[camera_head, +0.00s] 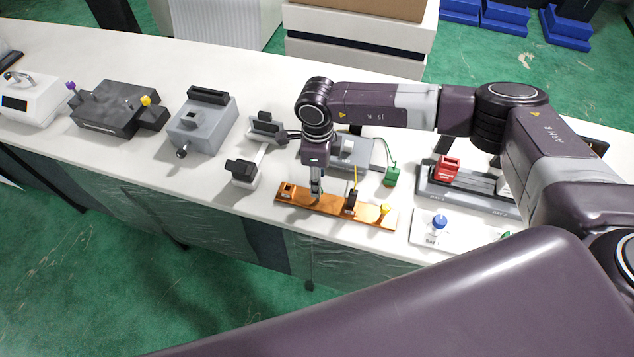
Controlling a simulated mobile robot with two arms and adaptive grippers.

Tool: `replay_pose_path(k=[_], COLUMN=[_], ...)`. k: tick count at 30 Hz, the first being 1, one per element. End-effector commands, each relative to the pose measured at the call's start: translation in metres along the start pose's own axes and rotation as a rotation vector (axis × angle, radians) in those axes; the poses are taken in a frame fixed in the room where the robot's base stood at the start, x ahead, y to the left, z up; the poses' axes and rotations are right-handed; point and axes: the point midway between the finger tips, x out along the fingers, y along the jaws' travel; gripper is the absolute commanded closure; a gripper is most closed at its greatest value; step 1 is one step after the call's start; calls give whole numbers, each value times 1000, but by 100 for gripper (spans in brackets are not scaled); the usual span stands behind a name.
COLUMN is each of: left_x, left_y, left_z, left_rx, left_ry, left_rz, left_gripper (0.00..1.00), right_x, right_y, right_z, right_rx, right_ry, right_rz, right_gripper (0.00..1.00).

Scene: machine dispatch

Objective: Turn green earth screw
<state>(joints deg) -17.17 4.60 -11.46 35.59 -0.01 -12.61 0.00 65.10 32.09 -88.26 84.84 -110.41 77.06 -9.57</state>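My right gripper (316,195) points straight down over the left half of an orange board (333,208). Its fingertips are small and close to the board; I cannot tell whether they hold anything. The board carries a small dark block at its left end, a black piece (352,201) with a yellow stem, and a yellow knob (385,209). No green screw can be made out on the board; the gripper hides part of it. A green block (392,177) with a green cable stands behind the board's right end. My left gripper is not in view.
A white plate with a blue knob (439,222) lies right of the board, with a small green piece (507,236) partly hidden by my arm. A red block (447,167) sits on a grey rail behind. Grey and black devices (203,125) stand left. The table's front edge is close.

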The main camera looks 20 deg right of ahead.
Motion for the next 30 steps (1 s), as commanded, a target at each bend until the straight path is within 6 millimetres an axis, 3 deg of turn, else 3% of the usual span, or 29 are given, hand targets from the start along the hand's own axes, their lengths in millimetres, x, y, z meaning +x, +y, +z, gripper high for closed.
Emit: replay_pose_path(k=[7,17,27,30], left_x=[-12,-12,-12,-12], left_y=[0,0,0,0], left_z=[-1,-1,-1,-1], left_rx=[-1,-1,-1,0], left_ry=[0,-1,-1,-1], left_rz=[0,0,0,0], left_gripper=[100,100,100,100], right_x=[29,35,35,35], right_y=[1,1,1,1], right_z=[1,1,1,1], right_rx=[0,-1,0,0], right_ry=[-1,-4,-4,-4], right_rz=[2,1,1,1], right_gripper=[63,63,99,100])
